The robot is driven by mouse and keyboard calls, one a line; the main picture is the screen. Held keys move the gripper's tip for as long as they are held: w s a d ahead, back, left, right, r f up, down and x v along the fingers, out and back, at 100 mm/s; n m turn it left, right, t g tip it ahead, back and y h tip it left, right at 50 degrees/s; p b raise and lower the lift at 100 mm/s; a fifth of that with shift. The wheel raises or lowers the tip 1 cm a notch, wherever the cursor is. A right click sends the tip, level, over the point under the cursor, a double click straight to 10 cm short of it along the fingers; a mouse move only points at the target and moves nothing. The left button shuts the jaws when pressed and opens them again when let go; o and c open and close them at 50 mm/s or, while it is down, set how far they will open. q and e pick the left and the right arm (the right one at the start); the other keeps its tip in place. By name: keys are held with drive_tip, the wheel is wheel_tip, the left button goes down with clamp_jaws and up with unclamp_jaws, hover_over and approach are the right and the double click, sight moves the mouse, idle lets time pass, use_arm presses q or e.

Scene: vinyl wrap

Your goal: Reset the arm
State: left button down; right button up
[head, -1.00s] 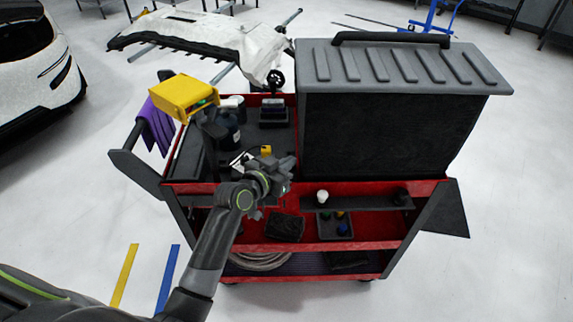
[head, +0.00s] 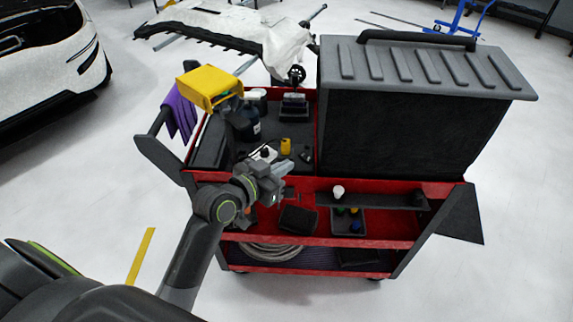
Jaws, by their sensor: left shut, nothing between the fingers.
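My left arm comes in from the lower left. Its gripper (head: 281,178) is shut and empty, in front of the upper tray edge of a red and black tool cart (head: 370,242). From this view I cannot tell whether the gripper touches the cart. My right gripper is not in the picture.
A large dark box with a ribbed grey lid (head: 425,70) stands on the cart's right. A white car (head: 50,60) is at far left. Floor left of the cart is mostly clear.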

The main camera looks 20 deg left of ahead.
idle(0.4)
use_arm(q)
drive_tip(key=s+a+f+n+g+y, duration=0.1)
drive_tip(key=s+a+f+g+y, duration=0.2)
drive_tip(key=s, duration=0.6)
drive_tip(key=s+a+f+n+g+y, duration=0.2)
drive_tip(key=s+a+f+g, duration=0.3)
drive_tip(key=s, duration=0.5)
drive_tip(key=s+a+f+n+g+y, duration=0.1)
drive_tip(key=s+a+f+g+y, duration=0.1)
drive_tip(key=s+f, duration=0.5)
wheel_tip(320, 180, down, 23)
drive_tip(key=s+a+g, duration=0.2)
drive_tip(key=s, duration=0.1)
drive_tip(key=s+d+f+g, duration=0.1)
drive_tip(key=s+f, duration=1.3)
drive_tip(key=f, duration=0.1)
drive_tip(key=shift+s+d+f+h, duration=0.25)
drive_tip(key=shift+s+f+h, duration=0.05)
drive_tip(key=shift+s+h, duration=0.1)
